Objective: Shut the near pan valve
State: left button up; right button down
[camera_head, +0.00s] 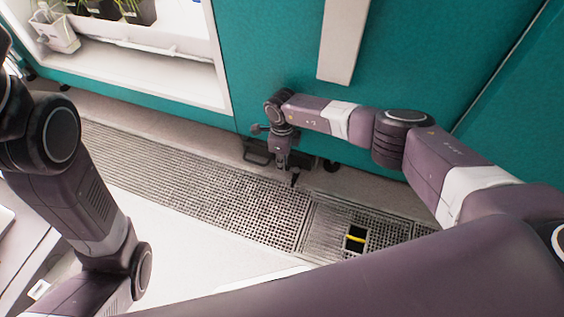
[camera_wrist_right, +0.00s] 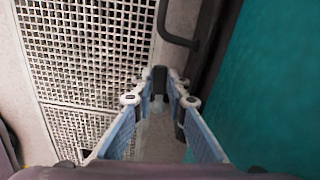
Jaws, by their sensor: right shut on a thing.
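My right gripper (camera_head: 286,168) is low by the foot of the teal chamber, pointing down at the floor edge. In the right wrist view its two blue-padded fingers (camera_wrist_right: 160,90) come close together at the tips, shut on a small dark piece (camera_wrist_right: 160,76). This piece appears to be the pan valve's handle, but its shape and setting are mostly hidden by the fingers. A dark pan or tray (camera_head: 258,155) sits low under the chamber beside the gripper. A dark bent pipe or bar (camera_wrist_right: 174,38) shows beside it in the wrist view. My left gripper is out of view.
A metal floor grating (camera_head: 200,170) runs along the chamber base. It has a square opening with a yellow item (camera_head: 355,238) inside. The teal chamber wall (camera_head: 290,60) rises close behind my right wrist. An open white chamber with plants (camera_head: 125,10) is at upper left.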

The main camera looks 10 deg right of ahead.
jog(key=c, duration=1.9)
grip_release()
